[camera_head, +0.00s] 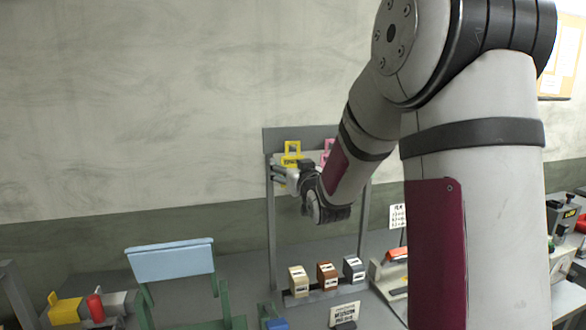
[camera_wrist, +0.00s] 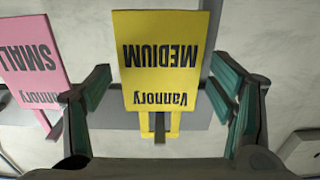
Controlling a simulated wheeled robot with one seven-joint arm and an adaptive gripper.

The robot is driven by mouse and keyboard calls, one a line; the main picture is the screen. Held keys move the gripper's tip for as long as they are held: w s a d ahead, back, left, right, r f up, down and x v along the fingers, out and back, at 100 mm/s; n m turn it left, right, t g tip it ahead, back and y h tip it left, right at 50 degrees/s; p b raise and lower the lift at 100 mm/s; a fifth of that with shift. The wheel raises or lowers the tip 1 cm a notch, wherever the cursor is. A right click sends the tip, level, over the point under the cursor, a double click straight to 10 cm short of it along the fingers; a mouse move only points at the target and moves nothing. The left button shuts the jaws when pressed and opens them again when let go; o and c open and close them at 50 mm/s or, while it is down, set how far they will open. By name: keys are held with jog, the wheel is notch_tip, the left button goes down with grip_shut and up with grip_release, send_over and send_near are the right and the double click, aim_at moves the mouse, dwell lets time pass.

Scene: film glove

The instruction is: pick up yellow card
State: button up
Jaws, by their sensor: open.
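The yellow card (camera_wrist: 163,62) reads "MEDIUM" and "Vannory", upside down in the wrist view. It hangs by its cut-out end on a peg of a grey rack. In the head view the yellow card (camera_head: 291,155) shows at the upper left of the rack, partly hidden below by my gripper. My gripper (camera_wrist: 160,88) is open, with one finger on each side of the card and a gap to each. In the head view my gripper (camera_head: 283,174) is in front of the rack, at the card's lower part.
A pink card (camera_wrist: 32,65) reading "SMALL" hangs beside the yellow one, close to a finger. The grey rack (camera_head: 271,235) stands against the wall. Tan, brown and grey blocks (camera_head: 327,275) stand at its foot. A blue-backed chair (camera_head: 171,262) is at lower left.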

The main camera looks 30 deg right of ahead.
jog(key=c, duration=0.9)
jog(key=shift+o, duration=0.2)
jog(key=shift+r, duration=0.15)
jog(key=shift+r, duration=0.6)
jog(key=v, duration=1.2)
jog(key=shift+s+a+r, duration=0.1)
jog(key=shift+s, duration=0.15)
jog(key=p+v, duration=0.2)
jog(key=p, duration=0.1)
jog(key=shift+p+v, duration=1.8)
